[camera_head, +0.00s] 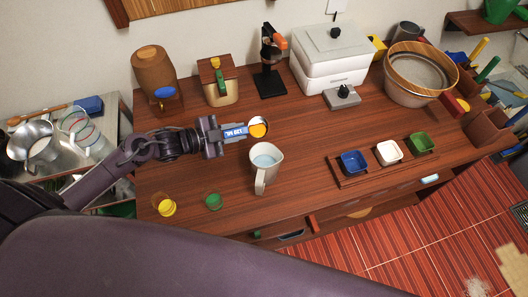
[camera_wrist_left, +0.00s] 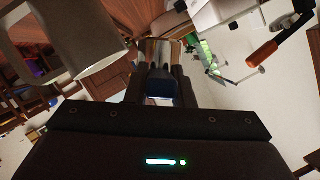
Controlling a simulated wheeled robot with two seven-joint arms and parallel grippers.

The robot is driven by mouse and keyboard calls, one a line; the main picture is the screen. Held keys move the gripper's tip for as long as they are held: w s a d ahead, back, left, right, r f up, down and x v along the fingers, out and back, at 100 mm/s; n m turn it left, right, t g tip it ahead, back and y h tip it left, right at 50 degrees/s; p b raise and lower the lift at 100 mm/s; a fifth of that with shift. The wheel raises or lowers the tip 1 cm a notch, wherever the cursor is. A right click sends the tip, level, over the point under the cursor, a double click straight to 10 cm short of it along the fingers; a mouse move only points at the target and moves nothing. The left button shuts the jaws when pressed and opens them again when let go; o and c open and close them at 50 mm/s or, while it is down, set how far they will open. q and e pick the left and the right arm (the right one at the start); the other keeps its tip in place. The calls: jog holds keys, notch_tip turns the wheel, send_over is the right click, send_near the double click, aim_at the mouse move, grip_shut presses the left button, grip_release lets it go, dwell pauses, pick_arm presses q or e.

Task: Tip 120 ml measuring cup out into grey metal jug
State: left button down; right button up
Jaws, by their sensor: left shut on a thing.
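My left gripper (camera_head: 222,135) is shut on the blue labelled handle (camera_head: 235,132) of the measuring cup. It holds the cup (camera_head: 258,128) out to the right, with yellow-orange showing inside a pale rim. How far the cup is tilted is hard to tell. The pale grey jug (camera_head: 266,172) stands upright on the counter just in front of the cup, its handle toward me and a light blue inside. In the left wrist view the jug (camera_wrist_left: 75,50) is at upper left and the fingers (camera_wrist_left: 160,88) close around the blue handle. My right gripper is not in view.
Small yellow (camera_head: 167,208) and green (camera_head: 213,202) cups stand at front left. A tray with blue (camera_head: 354,162), white (camera_head: 389,152) and green (camera_head: 420,144) bowls is to the right. A black stand (camera_head: 269,80) and white box (camera_head: 332,55) stand behind. Counter around the jug is clear.

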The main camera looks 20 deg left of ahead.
pick_arm(q)
jog(key=shift+s+d+r, duration=0.1)
jog(key=shift+r, duration=0.05)
jog(key=shift+s+d+r+m, duration=0.15)
jog(key=shift+s+r+m, duration=0.05)
jog(key=shift+r+m, duration=0.1)
jog(key=shift+s+d+m+t, duration=0.15)
jog(key=shift+s+m+t, duration=0.1)
jog(key=shift+m+t, duration=0.2)
jog(key=shift+s+d+r+m+t+b, duration=0.15)
jog(key=shift+m+t+b, duration=0.25)
jog(key=shift+b, duration=0.4)
dwell(0.5)
jog(key=shift+s+r+m+b, duration=0.1)
jog(key=shift+m+b, duration=0.25)
jog(key=shift+b, duration=0.05)
jog(key=shift+s+d+f+m+t+b, duration=0.15)
jog(key=shift+f+m+t+b, duration=0.5)
jog(key=shift+b, duration=1.05)
jog(key=shift+s+r+m+b, duration=0.2)
jog(key=shift+m+b, duration=0.55)
jog(key=shift+b, duration=0.35)
jog(key=shift+s+d+m+t+b, duration=0.5)
jog(key=shift+s+m+b, duration=0.2)
jog(key=shift+b, duration=0.35)
dwell(0.3)
